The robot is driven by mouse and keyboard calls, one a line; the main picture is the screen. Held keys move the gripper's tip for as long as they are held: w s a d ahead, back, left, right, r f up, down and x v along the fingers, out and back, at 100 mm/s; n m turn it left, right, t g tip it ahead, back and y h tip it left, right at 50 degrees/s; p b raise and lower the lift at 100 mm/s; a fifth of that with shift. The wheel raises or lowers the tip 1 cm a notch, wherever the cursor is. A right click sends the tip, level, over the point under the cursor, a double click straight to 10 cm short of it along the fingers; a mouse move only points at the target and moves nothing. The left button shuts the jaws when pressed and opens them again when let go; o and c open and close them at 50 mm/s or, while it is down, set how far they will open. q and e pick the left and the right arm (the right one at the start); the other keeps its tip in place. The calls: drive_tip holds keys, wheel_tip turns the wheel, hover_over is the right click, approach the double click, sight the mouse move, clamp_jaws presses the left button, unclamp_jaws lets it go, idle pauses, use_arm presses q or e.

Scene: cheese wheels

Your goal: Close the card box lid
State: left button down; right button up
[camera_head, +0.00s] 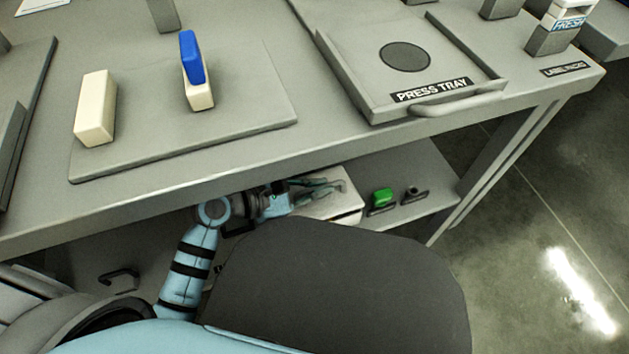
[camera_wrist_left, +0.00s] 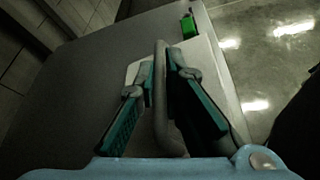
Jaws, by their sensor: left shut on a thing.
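The card box (camera_head: 347,211) is a pale, low box on the lower shelf, under the table top. My left arm reaches under the table edge, and my left gripper (camera_head: 332,185) is at the top of the box. In the left wrist view, the teal-padded fingers of my left gripper (camera_wrist_left: 161,75) close on both sides of a grey bar-like lid handle (camera_wrist_left: 161,52). The pale lid surface (camera_wrist_left: 213,75) shows beside and below the fingers. My gripper and arm hide part of the box, and I cannot tell how far the lid stands open. My right gripper is not in view.
A green block (camera_head: 383,197) sits in a small dark holder on the shelf (camera_head: 430,180), right of the box. The table top above carries a press tray (camera_head: 360,98) with a handle, a board (camera_head: 240,115), cream blocks (camera_head: 96,108) and a blue block (camera_head: 192,58).

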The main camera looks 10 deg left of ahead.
use_arm(q)
drive_tip(key=shift+s+d+f, duration=0.1)
drive_tip(key=shift+s+f, duration=0.05)
drive_tip(key=shift+f, duration=0.15)
drive_tip(key=c, duration=2)
unclamp_jaws()
drive_tip(key=shift+o, duration=0.2)
drive_tip(key=shift+r, duration=0.1)
wheel_tip(320, 180, up, 10)
drive_tip(key=shift+f, duration=0.1)
